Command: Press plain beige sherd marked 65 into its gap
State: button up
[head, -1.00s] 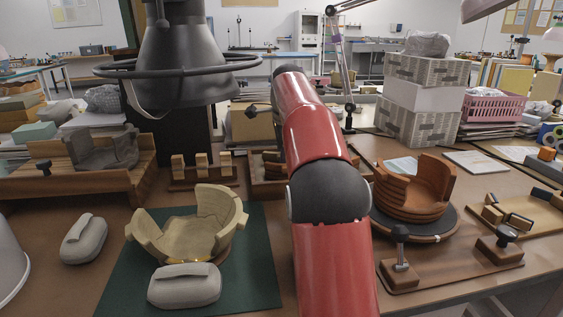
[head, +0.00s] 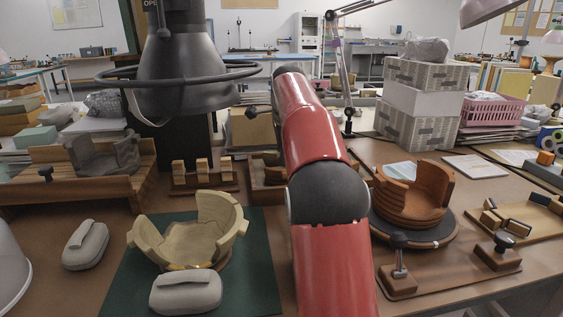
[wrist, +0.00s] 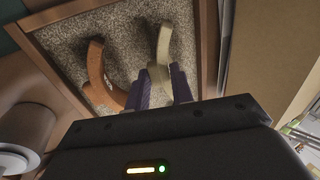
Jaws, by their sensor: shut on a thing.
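In the wrist view my gripper (wrist: 160,88) is shut on a curved beige sherd (wrist: 163,48), which stands up between the purple fingers. No number shows on it. A terracotta sherd (wrist: 97,72) lies beside it to the left, on the speckled lining of a wood-rimmed tray (wrist: 210,45). I cannot tell whether the held sherd touches the lining. In the head view the beige bowl (head: 192,238) sits on the green mat (head: 258,270), its wall broken by open gaps. My red arm hides the gripper and the held sherd there.
A grey sandbag (head: 186,291) lies against the bowl's front, and another sandbag (head: 85,245) lies left of the mat. A terracotta pot (head: 415,195) stands on a turntable right of my arm. A wooden clamp stand (head: 400,280) is nearer the front edge.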

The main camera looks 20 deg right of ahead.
jog(key=shift+r, duration=2.7)
